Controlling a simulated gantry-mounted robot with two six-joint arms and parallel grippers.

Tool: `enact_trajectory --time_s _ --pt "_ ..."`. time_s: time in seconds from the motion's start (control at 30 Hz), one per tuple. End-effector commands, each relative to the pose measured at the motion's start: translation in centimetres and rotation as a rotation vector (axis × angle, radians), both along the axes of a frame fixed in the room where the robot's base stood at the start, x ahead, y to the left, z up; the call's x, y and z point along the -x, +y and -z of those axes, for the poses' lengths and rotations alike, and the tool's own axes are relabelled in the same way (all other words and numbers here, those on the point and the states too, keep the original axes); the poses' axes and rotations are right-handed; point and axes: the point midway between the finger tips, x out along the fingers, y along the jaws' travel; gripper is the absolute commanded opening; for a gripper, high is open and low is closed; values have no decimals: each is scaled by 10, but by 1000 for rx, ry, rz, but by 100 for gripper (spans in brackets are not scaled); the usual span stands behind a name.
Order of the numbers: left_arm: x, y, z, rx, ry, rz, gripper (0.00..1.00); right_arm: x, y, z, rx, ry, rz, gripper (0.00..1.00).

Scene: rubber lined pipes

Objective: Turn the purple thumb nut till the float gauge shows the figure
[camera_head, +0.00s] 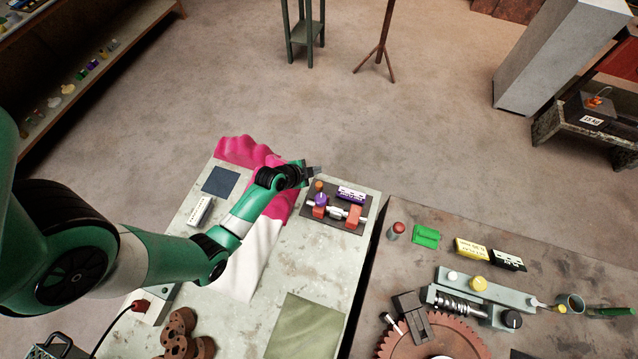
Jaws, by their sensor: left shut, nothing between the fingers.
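A small purple part (321,199), which looks like the purple thumb nut, sits on a small rig at the far end of the pale table. The rig has a dark base plate (330,223), red-orange blocks (354,214) and a silver cylinder (337,212). A purple and white label block (351,194) stands at its back edge. I cannot make out a float gauge or its figure. My left gripper (313,171) is shut and empty, just behind and left of the purple part, apart from it. My right gripper is not in view.
A pink and white cloth (262,232) lies under my left arm. A dark blue square (221,181), a small white labelled box (199,211) and an olive mat (304,328) lie on the pale table. The brown table at right holds a large gear (433,338) and a green block (426,236).

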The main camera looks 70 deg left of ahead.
Motion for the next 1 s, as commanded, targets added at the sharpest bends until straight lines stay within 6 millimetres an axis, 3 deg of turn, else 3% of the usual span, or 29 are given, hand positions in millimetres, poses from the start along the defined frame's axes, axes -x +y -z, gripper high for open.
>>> enact_trajectory --time_s 0.03,0.43,1.0 --pt "0 0 12 0 0 0 0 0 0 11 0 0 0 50" --pt "0 0 69 -1 0 -1 0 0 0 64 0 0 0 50" --pt "0 0 75 0 0 0 0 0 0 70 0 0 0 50"
